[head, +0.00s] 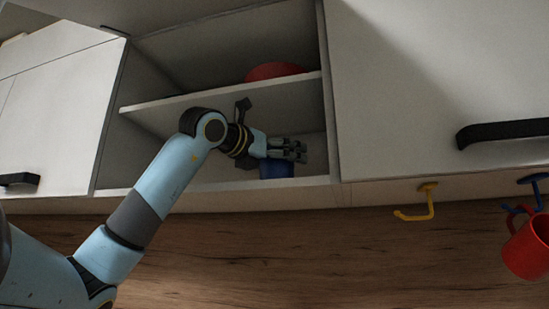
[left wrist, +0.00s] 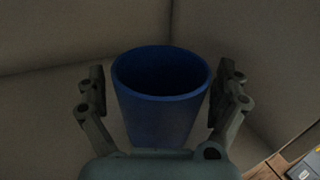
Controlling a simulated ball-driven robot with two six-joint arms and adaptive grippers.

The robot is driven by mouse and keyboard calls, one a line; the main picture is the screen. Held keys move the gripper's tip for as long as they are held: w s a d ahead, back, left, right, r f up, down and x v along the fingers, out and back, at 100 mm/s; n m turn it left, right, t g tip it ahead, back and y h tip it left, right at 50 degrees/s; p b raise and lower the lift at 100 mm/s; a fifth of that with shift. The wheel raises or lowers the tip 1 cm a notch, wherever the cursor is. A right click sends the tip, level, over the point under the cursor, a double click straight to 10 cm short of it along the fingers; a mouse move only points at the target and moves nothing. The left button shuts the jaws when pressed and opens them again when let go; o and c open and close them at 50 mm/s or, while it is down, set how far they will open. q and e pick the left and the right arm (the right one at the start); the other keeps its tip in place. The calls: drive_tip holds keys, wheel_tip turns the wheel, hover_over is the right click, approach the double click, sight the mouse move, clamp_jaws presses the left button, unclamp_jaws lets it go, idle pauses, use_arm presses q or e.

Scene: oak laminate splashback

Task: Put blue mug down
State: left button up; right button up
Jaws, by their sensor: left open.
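The blue mug (head: 277,169) stands on the lower shelf of the open cupboard (head: 215,186), partly hidden behind my left gripper (head: 296,151). In the left wrist view the blue mug (left wrist: 160,112) is upright with its open rim facing up. My left gripper (left wrist: 163,98) is open, with one finger on each side of the mug. A gap shows between the mug and each finger near the rim. The mug's lower part is hidden by the gripper's palm. My right gripper is not in view.
A red bowl-like object (head: 275,71) sits on the upper shelf (head: 215,93). A red mug (head: 528,248) hangs by a blue hook (head: 538,181) at the right, with an empty yellow hook (head: 428,203) beside it. Cupboard doors with black handles flank the opening.

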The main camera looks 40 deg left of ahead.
use_arm(q)
drive_tip(key=s+d+b, duration=0.1)
drive_tip(key=s+b, duration=0.6)
drive_tip(key=s, duration=0.5)
drive_tip(key=shift+d, duration=0.15)
